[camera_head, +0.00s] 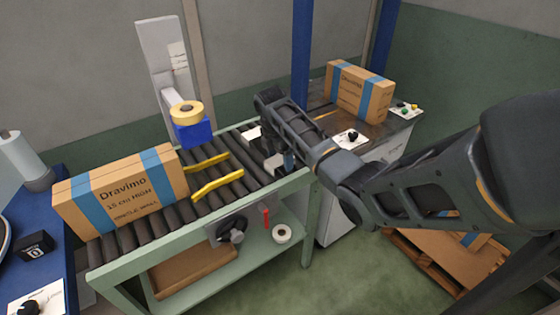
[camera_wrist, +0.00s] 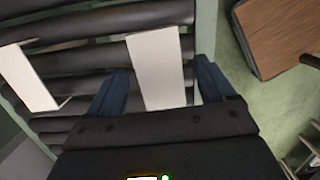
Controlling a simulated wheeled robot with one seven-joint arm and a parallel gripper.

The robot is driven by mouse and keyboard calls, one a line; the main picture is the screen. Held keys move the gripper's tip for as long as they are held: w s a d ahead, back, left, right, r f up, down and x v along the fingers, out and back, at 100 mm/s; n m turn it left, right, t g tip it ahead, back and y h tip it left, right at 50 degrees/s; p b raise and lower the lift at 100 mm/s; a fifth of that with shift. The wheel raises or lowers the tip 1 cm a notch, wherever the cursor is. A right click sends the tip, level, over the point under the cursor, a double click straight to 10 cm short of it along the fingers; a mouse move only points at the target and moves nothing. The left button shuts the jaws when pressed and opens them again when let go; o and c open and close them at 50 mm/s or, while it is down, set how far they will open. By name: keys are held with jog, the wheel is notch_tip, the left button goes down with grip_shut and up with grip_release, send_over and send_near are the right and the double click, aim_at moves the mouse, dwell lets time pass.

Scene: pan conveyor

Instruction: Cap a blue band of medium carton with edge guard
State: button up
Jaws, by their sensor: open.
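A brown carton (camera_head: 138,181) with blue bands, marked Dravimo and "15 cm HIGH", stands upright on the left end of the roller conveyor (camera_head: 120,260). A second brown carton with blue bands (camera_head: 345,88) stands at the back right; I cannot tell which is the medium one. Two white edge-guard pieces lie at the conveyor's right end. In the wrist view, one white piece (camera_wrist: 155,62) lies between the blue fingers of my open gripper (camera_wrist: 160,68), with gaps at both sides. The other white piece (camera_wrist: 27,78) lies to the left. My arm partly hides them in the head view.
Two yellow bars (camera_head: 217,184) cross the rollers beside the near carton. A tape roll (camera_head: 186,112) sits on a blue block behind the conveyor. A blue table (camera_head: 50,285) stands at left. A wooden pallet (camera_head: 425,262) lies on the floor at right.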

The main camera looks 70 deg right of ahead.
jog(key=shift+f, duration=0.2)
dwell(0.3)
jog(key=c, duration=1.1)
jog(key=shift+r, duration=0.1)
